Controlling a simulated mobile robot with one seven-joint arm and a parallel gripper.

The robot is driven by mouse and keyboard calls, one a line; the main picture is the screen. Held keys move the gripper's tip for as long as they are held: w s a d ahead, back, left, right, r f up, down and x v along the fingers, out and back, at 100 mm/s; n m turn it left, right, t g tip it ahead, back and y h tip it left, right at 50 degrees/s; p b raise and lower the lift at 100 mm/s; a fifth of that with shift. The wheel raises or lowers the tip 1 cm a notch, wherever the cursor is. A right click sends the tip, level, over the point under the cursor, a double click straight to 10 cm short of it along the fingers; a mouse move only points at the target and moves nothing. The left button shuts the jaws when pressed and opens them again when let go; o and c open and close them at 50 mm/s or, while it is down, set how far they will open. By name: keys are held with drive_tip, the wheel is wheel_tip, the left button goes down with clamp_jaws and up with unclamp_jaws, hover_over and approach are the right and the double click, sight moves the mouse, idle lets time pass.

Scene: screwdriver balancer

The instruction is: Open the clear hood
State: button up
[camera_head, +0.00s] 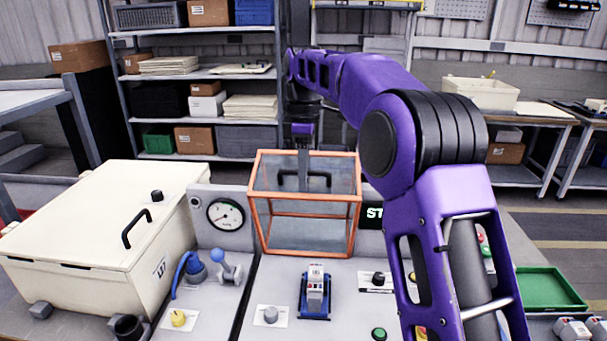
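The clear hood (262,208) is a see-through box with an orange frame, at the middle of the bench in the head view. It sits down on the bench and looks closed. A black bar handle (290,174) runs across its upper part. My purple arm reaches over from the right, and my gripper (304,152) points down at the hood's top, by the handle. The fingers are small and grey here. I cannot tell whether they are open or shut, or whether they touch the handle.
A cream box (75,230) with its own black handle stands left of the hood. A pressure gauge (225,214) and a blue-knobbed lever (227,263) sit between them. A small blue fixture (315,298) is in front. A green tray (550,288) lies at the right.

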drive_tip(key=shift+a+r, duration=0.1)
drive_tip(key=shift+r, duration=0.15)
drive_tip(key=shift+w+r, duration=0.2)
drive_tip(key=shift+r, duration=1.6)
drive_tip(key=shift+w+r, duration=0.15)
drive_tip(key=shift+r, duration=1.6)
